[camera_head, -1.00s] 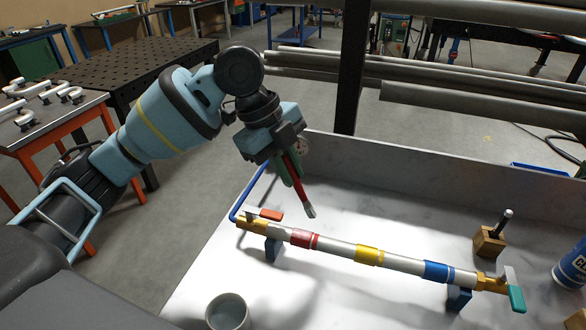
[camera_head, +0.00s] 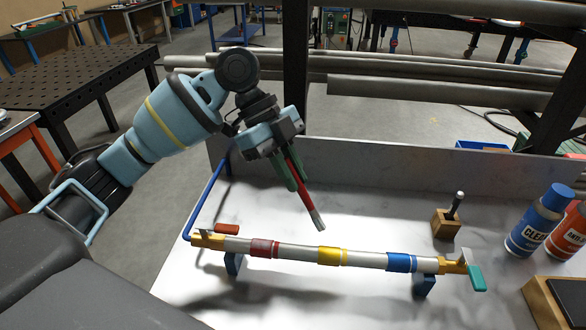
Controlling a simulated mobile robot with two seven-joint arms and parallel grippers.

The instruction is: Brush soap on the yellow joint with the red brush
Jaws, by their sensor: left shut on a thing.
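The red brush (camera_head: 306,187) is held in my left gripper (camera_head: 291,174), between its green fingers. Its pale tip points down and to the right, above the pipe near the yellow joint and apart from it in the picture. The yellow joint (camera_head: 329,256) is a band in the middle of a white pipe. The pipe also bears a red joint (camera_head: 263,248) to the left and a blue joint (camera_head: 401,262) to the right. It rests on blue supports, with a red-handled valve at the left end and a green-handled one at the right. My right gripper is not in view.
A wooden block (camera_head: 445,225) holding a dark-handled tool stands behind the pipe on the right. A blue bottle (camera_head: 538,222) and a red bottle (camera_head: 572,232) stand at the far right, behind a dark-topped wooden box (camera_head: 565,300). A low wall (camera_head: 400,165) closes the table's back.

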